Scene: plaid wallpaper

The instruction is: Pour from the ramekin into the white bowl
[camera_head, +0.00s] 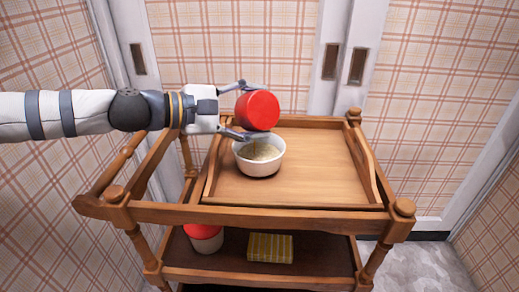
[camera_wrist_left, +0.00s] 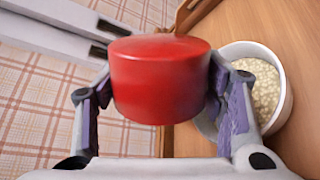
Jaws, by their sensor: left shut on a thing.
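The red ramekin (camera_head: 258,111) is held tipped on its side, its round face towards the head camera. My left gripper (camera_head: 262,112) is shut on it, one finger above and one below. In the left wrist view the ramekin (camera_wrist_left: 160,85) sits between both fingers. The white bowl (camera_head: 260,169) stands upright on the cart top, just below the ramekin and lower finger. Pale grainy stuff lies in it, with small orange-brown bits near its back rim. The bowl (camera_wrist_left: 283,112) also shows in the left wrist view, partly behind a finger. The ramekin's opening is hidden.
The wooden cart (camera_head: 320,180) has raised side rails and free room on its top right of the bowl. On its lower shelf stand a white container with a red top (camera_head: 204,238) and a yellow plaid item (camera_head: 270,247). Plaid walls close in behind.

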